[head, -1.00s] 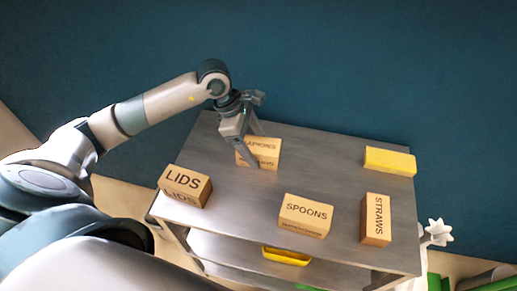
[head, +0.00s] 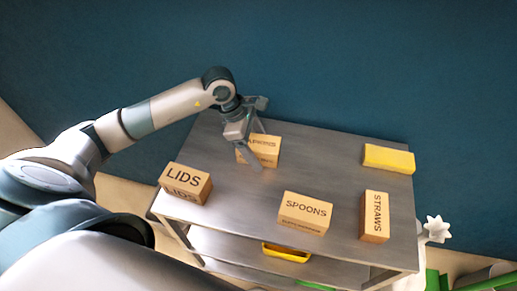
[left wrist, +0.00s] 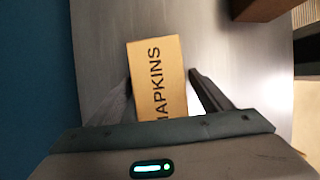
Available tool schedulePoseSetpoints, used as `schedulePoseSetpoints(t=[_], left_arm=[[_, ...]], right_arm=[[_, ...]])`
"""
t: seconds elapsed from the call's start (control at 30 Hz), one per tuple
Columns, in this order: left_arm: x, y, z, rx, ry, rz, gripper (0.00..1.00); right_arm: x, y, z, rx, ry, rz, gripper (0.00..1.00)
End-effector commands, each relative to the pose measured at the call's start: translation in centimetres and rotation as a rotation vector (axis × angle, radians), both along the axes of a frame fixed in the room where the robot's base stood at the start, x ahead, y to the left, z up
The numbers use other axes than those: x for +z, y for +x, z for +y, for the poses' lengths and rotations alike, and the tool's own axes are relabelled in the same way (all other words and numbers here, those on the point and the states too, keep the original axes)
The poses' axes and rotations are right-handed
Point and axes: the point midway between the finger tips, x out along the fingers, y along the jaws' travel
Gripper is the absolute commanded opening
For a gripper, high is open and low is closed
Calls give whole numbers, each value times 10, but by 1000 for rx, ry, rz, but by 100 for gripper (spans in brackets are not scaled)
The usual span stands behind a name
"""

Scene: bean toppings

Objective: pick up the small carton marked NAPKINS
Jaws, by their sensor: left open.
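The small tan carton marked NAPKINS (head: 266,150) stands at the back left of the grey metal table, partly hidden by my left gripper (head: 258,150) in the head view. In the left wrist view the NAPKINS carton (left wrist: 158,75) lies between the two open fingers of my left gripper (left wrist: 160,88). Its near end is hidden by the gripper body. I cannot tell whether a finger touches it. My right gripper is not in view.
On the table (head: 235,210) stand cartons marked LIDS (head: 185,183), SPOONS (head: 305,212) and STRAWS (head: 375,216). A yellow block (head: 389,159) lies at the back right. A yellow tray (head: 287,252) is on the lower shelf. The table's middle is clear.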

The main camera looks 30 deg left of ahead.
Motion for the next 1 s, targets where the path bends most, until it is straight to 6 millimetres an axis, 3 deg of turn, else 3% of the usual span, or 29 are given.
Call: schedulePoseSetpoints(t=[1.0], left_arm=[[-7,0,0,0,0,0,73]], right_arm=[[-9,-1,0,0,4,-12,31]])
